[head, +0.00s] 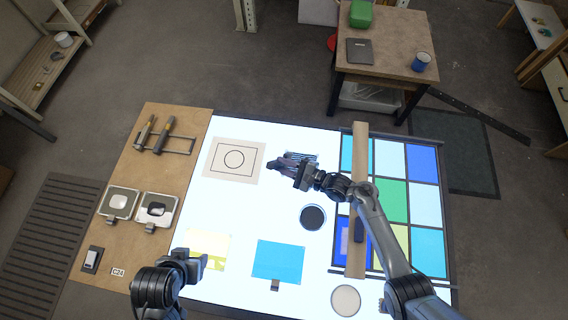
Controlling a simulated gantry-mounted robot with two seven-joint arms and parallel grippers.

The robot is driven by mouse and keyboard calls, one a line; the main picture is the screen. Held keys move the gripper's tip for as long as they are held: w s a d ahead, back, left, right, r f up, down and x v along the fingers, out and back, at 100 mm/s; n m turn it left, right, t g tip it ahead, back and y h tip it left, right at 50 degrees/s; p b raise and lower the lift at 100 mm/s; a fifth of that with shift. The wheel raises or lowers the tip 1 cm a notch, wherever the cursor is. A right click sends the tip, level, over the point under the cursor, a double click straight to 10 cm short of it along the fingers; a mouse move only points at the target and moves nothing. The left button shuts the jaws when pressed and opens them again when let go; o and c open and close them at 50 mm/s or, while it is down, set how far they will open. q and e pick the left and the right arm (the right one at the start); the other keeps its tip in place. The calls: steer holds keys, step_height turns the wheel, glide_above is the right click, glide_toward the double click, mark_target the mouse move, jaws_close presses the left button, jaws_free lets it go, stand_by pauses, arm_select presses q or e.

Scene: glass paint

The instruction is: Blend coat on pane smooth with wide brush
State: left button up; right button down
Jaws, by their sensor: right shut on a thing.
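My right gripper (284,167) is over the upper middle of the lit table. It is shut on what appears to be the wide brush, mostly hidden by the fingers. A small patch with blue streaks (304,155) shows just behind and beside this gripper; it looks like the coated pane, partly covered. I cannot tell whether the brush touches it. My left gripper (193,262) is open and empty at the lower left, beside a pale yellow pane (214,242). A plain blue pane (279,260) lies to its right.
A wooden bar (356,150) crosses the coloured glass panel (424,205) at the right, under my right arm. A drawn circle sheet (222,145), a dark round dish (312,217) and a pale disc (345,300) lie on the lit table (265,205). Brushes (164,134) rest on a rack at left.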

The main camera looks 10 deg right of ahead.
steer(key=shift+p, duration=0.3)
steer(key=shift+f, duration=0.15)
stand_by(0.6)
steer(key=shift+f, duration=0.35)
stand_by(0.6)
steer(key=shift+d, duration=0.15)
